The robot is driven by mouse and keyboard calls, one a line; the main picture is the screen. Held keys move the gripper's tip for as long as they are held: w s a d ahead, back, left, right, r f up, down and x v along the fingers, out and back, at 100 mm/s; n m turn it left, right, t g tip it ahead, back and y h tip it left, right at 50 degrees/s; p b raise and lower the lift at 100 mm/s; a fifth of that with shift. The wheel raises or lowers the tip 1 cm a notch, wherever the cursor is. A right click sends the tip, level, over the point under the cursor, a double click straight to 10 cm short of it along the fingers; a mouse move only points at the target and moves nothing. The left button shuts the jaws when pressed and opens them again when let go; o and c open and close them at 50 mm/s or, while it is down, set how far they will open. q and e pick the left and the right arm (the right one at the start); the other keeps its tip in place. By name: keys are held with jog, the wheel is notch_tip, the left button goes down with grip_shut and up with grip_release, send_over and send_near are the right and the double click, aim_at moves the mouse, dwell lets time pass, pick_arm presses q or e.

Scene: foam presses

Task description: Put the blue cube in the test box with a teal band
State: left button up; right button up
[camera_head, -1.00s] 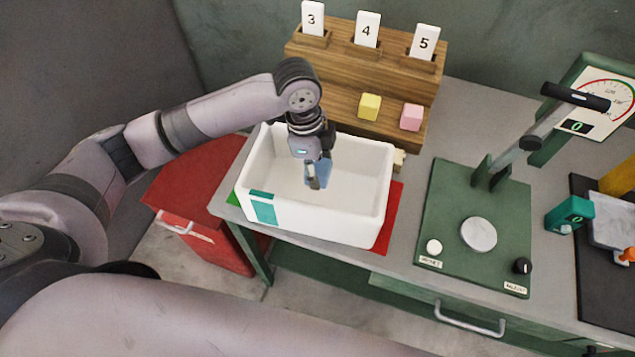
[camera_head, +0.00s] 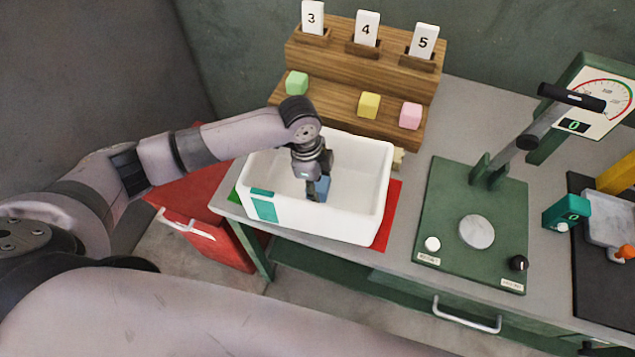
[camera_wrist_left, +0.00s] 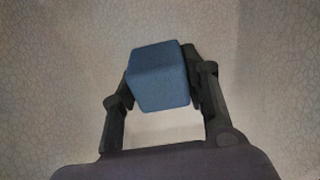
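The white test box (camera_head: 345,222) with a teal band (camera_head: 264,209) on its front left corner stands on the table. My left gripper (camera_head: 318,190) points down inside the box's opening. It is shut on the blue cube (camera_head: 324,186), which sits between its fingers, partly hidden by them in the head view. In the left wrist view the blue cube (camera_wrist_left: 160,77) is between both fingers, over a pale speckled surface. I cannot tell whether the cube touches the box floor. My right gripper is not in view.
A wooden stepped rack (camera_head: 345,67) behind the box holds a green cube (camera_head: 297,83), a yellow cube (camera_head: 369,105), a pink cube (camera_head: 411,116) and number cards. A green press (camera_head: 473,200) stands to the right. A red cabinet (camera_head: 205,235) is at the left.

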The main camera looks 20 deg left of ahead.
pick_arm(q)
jog(key=o, duration=0.4)
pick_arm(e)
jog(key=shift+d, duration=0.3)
pick_arm(q)
jog(key=r, duration=0.3)
jog(key=a+r+b, duration=0.1)
jog(key=r, duration=0.3)
jog(key=r+b, duration=0.1)
jog(key=r, duration=0.3)
jog(key=shift+a, duration=0.3)
jog(key=shift+r, duration=0.6)
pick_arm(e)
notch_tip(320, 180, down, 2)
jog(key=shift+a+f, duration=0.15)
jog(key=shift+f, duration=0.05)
